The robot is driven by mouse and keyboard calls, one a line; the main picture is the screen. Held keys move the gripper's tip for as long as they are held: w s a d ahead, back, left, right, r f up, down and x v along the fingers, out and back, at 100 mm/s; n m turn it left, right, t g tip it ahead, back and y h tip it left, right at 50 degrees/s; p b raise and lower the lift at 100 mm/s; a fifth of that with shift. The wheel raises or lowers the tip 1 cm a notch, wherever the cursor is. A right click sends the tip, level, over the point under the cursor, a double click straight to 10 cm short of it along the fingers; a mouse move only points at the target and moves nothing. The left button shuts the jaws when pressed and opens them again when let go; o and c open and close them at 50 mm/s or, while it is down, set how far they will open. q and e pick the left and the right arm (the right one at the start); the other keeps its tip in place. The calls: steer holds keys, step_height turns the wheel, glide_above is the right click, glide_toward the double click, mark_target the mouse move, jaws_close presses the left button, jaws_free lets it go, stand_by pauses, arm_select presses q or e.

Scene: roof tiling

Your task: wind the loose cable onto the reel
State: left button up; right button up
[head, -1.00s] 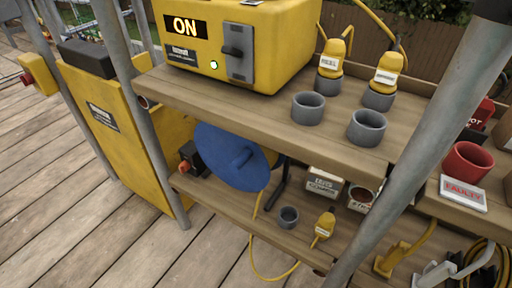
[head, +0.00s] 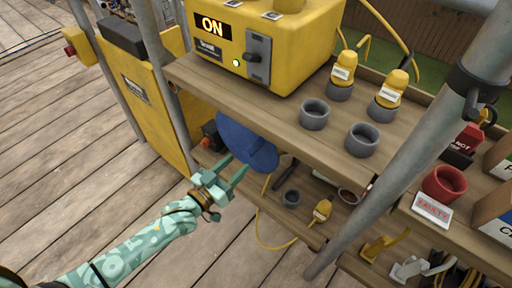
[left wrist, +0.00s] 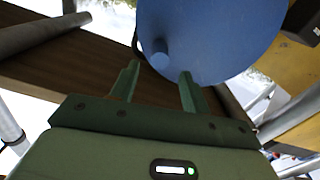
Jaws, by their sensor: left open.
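The blue reel (head: 246,143) hangs below the upper shelf, at the left end of the rack. In the left wrist view the reel's round face (left wrist: 215,35) fills the top, with a short peg handle (left wrist: 159,55) sticking out. My left gripper (head: 229,172) is open just in front of the reel's lower left edge; in the left wrist view its fingers (left wrist: 157,82) are apart and empty, with the handle just beyond and between them. The loose yellow cable (head: 262,232) drops from below the reel, loops past the lower shelf and runs to a yellow plug (head: 322,210). My right gripper is not in view.
A yellow power box (head: 285,50) reading ON stands on the upper shelf (head: 240,98), beside grey sockets (head: 314,115) and two labelled yellow plugs. A grey pole (head: 420,140) crosses the right side. A red cup (head: 444,183) stands by a FAULTY card. The deck at left is clear.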

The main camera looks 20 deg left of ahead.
mark_target(254, 148)
arm_select(q)
steer(key=x, duration=0.2)
steer(key=b+x, duration=0.1)
steer(key=x, duration=0.1)
steer(key=b+x, duration=0.1)
steer(key=x, duration=0.1)
steer(key=shift+w+f, duration=0.2)
steer(key=shift+f, duration=0.1)
steer(key=shift+b+x, duration=0.4)
steer(key=shift+x, duration=0.5)
steer(key=shift+w+d+r, duration=0.15)
steer(key=shift+w+r, duration=0.1)
steer(key=shift+w, duration=0.1)
jaws_close()
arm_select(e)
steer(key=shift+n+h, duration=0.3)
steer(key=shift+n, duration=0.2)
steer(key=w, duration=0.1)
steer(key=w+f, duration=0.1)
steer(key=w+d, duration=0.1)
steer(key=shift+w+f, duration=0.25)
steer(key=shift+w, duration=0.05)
